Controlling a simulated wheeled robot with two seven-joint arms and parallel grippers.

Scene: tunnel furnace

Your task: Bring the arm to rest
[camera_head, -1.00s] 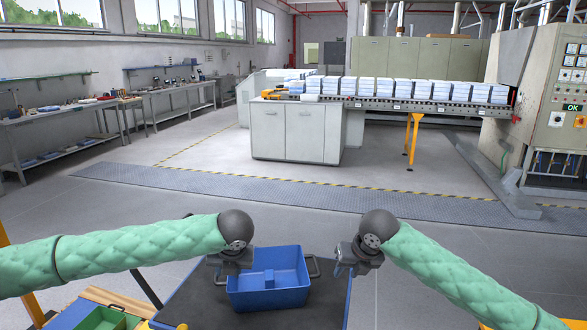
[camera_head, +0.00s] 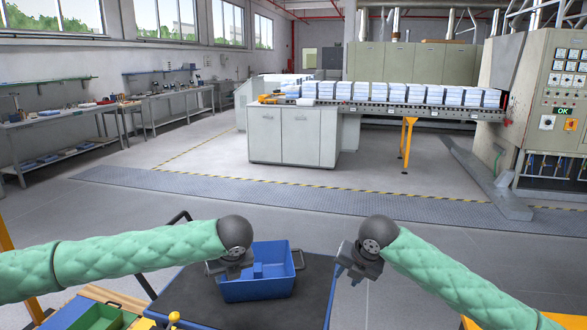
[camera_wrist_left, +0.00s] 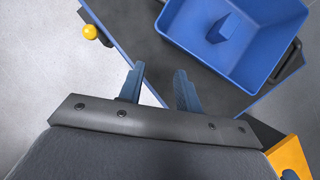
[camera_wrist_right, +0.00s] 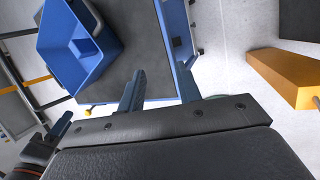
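My left gripper (camera_head: 232,268) hangs at the left side of the blue bin (camera_head: 258,290) in the head view. In the left wrist view its two fingers (camera_wrist_left: 158,88) are apart with nothing between them, and the bin (camera_wrist_left: 270,72) lies beyond them. My right gripper (camera_head: 352,266) is at the right edge of the cart, apart from the bin. In the right wrist view its fingers (camera_wrist_right: 162,88) are spread and empty, with the bin (camera_wrist_right: 92,72) to the left. Both green-sleeved arms are bent inward over the front.
The bin stands on the dark top of a blue-edged cart (camera_head: 313,285). A green tray (camera_head: 95,318) is at lower left. Farther off are a grey cabinet (camera_head: 292,137), a conveyor with stacked white-blue pieces (camera_head: 395,94) and a furnace control panel (camera_head: 562,110). Open floor lies between.

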